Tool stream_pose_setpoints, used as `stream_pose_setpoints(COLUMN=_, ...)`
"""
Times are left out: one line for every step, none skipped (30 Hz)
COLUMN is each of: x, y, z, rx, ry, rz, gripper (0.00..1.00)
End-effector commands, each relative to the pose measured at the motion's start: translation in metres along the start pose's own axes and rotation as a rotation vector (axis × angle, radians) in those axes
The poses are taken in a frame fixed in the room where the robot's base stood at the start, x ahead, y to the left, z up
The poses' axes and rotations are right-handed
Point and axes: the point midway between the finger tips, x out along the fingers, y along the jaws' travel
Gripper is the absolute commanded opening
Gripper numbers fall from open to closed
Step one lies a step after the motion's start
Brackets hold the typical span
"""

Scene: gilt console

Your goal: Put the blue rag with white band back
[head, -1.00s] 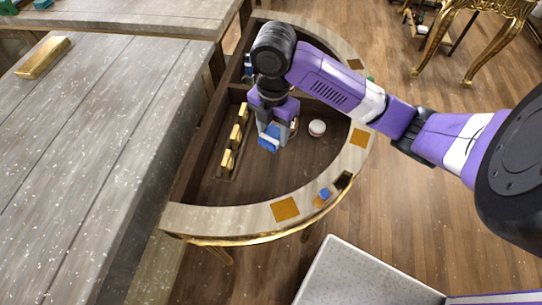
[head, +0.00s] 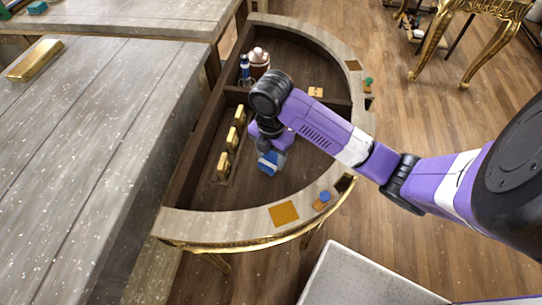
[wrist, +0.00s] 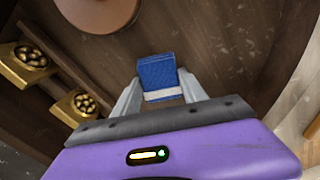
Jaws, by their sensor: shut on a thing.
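The blue rag with a white band (head: 267,163) is between the fingers of my gripper (head: 272,158), over the dark floor of the half-round gilt console's open compartment (head: 215,196). In the wrist view my gripper (wrist: 160,88) is shut on the rag (wrist: 156,72). Its blue part points away from the fingers, and the white band lies near the fingertips. I cannot tell whether the rag touches the floor.
Gold blocks (head: 223,164) stand in a row left of my gripper. A round object (wrist: 97,12) shows in the wrist view. The front floor looks clear.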

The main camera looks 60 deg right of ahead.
Motion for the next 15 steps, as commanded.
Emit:
stream_pose_setpoints(x=-0.0002, y=0.0001, z=0.0000, rx=0.000, ry=0.000, rz=0.000, gripper=0.06)
stream_pose_setpoints(x=0.0002, y=0.0001, z=-0.0001, rx=0.000, ry=0.000, rz=0.000, gripper=0.06)
stream_pose_setpoints(x=0.0013, y=0.0001, z=-0.0001, rx=0.000, ry=0.000, rz=0.000, gripper=0.06)
stream_pose_setpoints(x=0.0024, y=0.0001, z=-0.0001, rx=0.000, ry=0.000, rz=0.000, gripper=0.06)
stream_pose_setpoints(x=0.0035, y=0.0001, z=-0.0001, rx=0.000, ry=0.000, rz=0.000, gripper=0.06)
stream_pose_setpoints(x=0.0047, y=0.0001, z=-0.0001, rx=0.000, ry=0.000, rz=0.000, gripper=0.06)
stream_pose_setpoints(x=0.0030, y=0.0001, z=-0.0001, rx=0.000, ry=0.000, rz=0.000, gripper=0.56)
stream_pose_setpoints(x=0.0027, y=0.0001, z=-0.0001, rx=0.000, ry=0.000, rz=0.000, gripper=0.62)
stream_pose_setpoints(x=0.0026, y=0.0001, z=-0.0002, rx=0.000, ry=0.000, rz=0.000, gripper=0.69)
stream_pose_setpoints(x=0.0026, y=0.0001, z=-0.0002, rx=0.000, ry=0.000, rz=0.000, gripper=0.72)
stream_pose_setpoints(x=0.0026, y=0.0001, z=-0.0002, rx=0.000, ry=0.000, rz=0.000, gripper=0.72)
stream_pose_setpoints(x=0.0026, y=0.0001, z=-0.0002, rx=0.000, ry=0.000, rz=0.000, gripper=0.72)
stream_pose_setpoints(x=0.0026, y=0.0001, z=-0.0002, rx=0.000, ry=0.000, rz=0.000, gripper=0.72)
stream_pose_setpoints(x=0.0026, y=0.0001, z=-0.0002, rx=0.000, ry=0.000, rz=0.000, gripper=0.72)
stream_pose_setpoints(x=0.0026, y=0.0001, z=-0.0002, rx=0.000, ry=0.000, rz=0.000, gripper=0.72)
